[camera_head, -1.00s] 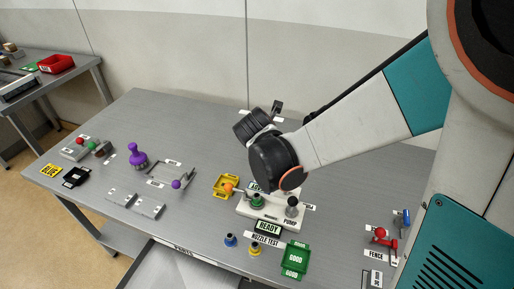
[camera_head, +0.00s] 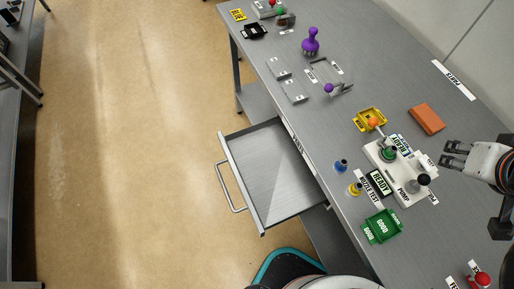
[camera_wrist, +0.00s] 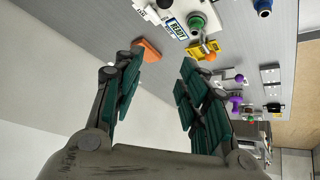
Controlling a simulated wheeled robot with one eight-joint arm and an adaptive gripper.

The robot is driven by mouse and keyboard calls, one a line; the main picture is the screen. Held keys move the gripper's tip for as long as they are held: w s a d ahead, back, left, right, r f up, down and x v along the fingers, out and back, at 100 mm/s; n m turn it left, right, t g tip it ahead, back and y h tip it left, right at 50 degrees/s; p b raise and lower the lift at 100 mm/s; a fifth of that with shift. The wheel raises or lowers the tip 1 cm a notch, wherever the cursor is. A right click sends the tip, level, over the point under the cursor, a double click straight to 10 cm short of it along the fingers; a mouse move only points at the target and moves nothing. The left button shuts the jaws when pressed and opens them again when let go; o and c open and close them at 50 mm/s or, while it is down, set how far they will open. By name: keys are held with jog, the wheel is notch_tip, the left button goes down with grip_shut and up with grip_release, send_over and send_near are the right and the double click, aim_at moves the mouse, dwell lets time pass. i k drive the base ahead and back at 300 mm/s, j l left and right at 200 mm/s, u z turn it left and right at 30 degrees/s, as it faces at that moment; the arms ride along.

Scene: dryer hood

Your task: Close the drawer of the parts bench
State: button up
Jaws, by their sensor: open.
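The drawer (camera_head: 270,172) of the parts bench stands open and empty, pulled out from the bench's front edge. Its bar handle (camera_head: 231,189) is on the front panel facing the floor. The parts bench (camera_head: 372,80) is a grey metal table. My gripper (camera_head: 446,156) is at the right in the head view, above the bench top and beyond the pump fixture, far from the drawer. In the wrist view my gripper (camera_wrist: 158,85) shows two dark green fingers spread apart with nothing between them. The drawer does not show in the wrist view.
The white pump fixture (camera_head: 385,162), an orange block (camera_head: 426,119), a yellow tray (camera_head: 369,119) and a green GOOD bin (camera_head: 381,226) stand on the bench near my gripper. Blue and yellow nozzles (camera_head: 354,188) stand near the front edge. Floor (camera_head: 130,150) in front of the drawer is clear.

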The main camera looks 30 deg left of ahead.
aim_at(276, 185)
jog(key=k+u, duration=0.2)
jog(key=u, duration=1.65)
jog(key=k+j+z, duration=0.1)
jog(key=k+j, duration=0.75)
